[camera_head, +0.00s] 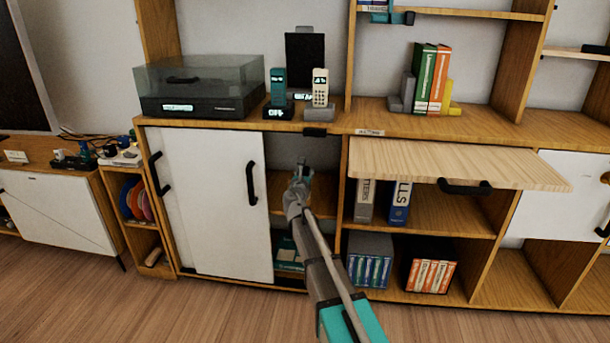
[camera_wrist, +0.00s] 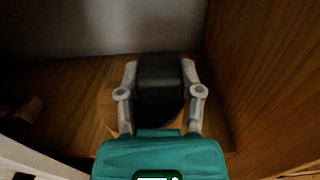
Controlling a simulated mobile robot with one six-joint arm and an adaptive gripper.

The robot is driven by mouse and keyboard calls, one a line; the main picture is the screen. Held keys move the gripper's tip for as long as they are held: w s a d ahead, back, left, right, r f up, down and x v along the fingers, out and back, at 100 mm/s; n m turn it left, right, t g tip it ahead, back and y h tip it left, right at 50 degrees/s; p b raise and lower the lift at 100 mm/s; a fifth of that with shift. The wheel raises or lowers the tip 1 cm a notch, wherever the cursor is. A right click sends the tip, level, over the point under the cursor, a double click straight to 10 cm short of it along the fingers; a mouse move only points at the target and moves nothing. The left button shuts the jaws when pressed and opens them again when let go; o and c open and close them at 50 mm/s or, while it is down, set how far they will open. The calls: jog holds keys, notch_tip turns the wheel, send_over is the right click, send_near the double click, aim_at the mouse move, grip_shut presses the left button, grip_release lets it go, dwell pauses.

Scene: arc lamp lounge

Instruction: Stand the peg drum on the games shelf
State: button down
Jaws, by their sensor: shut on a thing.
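My gripper (camera_head: 302,168) reaches into the open cabinet bay right of the white sliding door. In the wrist view my gripper (camera_wrist: 160,95) has its two grey fingers shut on the sides of a black, rounded thing, which I take for the peg drum (camera_wrist: 159,75). The drum looks upright, over or on the wooden shelf (camera_wrist: 75,85); I cannot tell whether its base touches. In the head view my gripper hides most of it. The same shelf (camera_head: 325,199) shows beside my arm. No marking tells me surely which shelf is the games shelf.
The sliding door (camera_head: 208,200) covers the bay's left side. A wooden side wall (camera_wrist: 262,75) stands close right of the drum. A raised flap (camera_head: 450,163) juts out at right. A small brown thing (camera_wrist: 28,110) lies left on the shelf. A turntable (camera_head: 200,90) stands on top.

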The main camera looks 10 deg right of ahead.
jog(key=x, duration=0.6)
jog(key=shift+f+b, duration=1.8)
jog(key=shift+f, duration=0.1)
jog(key=shift+c, duration=1.3)
grip_release()
jog(key=shift+r, duration=0.2)
jog(key=v, duration=1.2)
